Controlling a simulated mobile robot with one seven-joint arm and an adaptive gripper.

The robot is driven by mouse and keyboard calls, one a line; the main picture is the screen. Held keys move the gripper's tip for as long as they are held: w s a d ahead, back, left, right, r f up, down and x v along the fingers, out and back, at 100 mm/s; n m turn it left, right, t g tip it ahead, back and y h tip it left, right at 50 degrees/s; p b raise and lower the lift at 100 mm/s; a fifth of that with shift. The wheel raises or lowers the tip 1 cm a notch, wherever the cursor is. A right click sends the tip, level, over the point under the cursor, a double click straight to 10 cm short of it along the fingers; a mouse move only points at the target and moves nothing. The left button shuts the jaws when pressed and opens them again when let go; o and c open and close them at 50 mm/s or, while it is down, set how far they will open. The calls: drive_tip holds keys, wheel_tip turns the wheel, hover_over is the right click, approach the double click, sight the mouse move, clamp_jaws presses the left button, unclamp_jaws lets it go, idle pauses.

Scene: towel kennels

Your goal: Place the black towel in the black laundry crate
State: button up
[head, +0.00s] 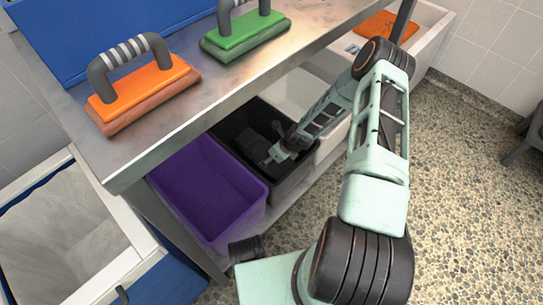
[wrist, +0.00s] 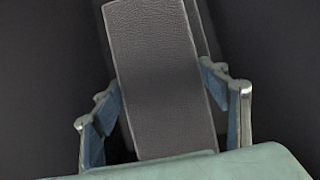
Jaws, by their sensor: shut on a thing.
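The black laundry crate (head: 292,186) stands under the steel table, just behind the purple crate. My gripper (head: 270,158) reaches down into the black crate's opening. In the wrist view my gripper (wrist: 162,100) is shut on the black towel (wrist: 160,75), a dark grey, textured folded strip running up between the fingers. Dark surfaces surround the towel there. In the head view the towel is hard to tell from the dark crate interior. Whether it touches the crate floor cannot be told.
A purple crate (head: 240,224) stands in front of the black one, and a white one (head: 283,93) behind. The steel table edge (head: 235,100) overhangs them. An orange brush (head: 145,92) and a green brush (head: 245,36) lie on top. A white-rimmed bin (head: 110,275) stands at lower left.

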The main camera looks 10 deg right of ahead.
drive_tip(key=shift+f, duration=0.1)
drive_tip(key=o, duration=1.7)
drive_tip(key=p+v, duration=0.4)
drive_tip(key=v, duration=0.8)
drive_tip(key=shift+r, duration=0.5)
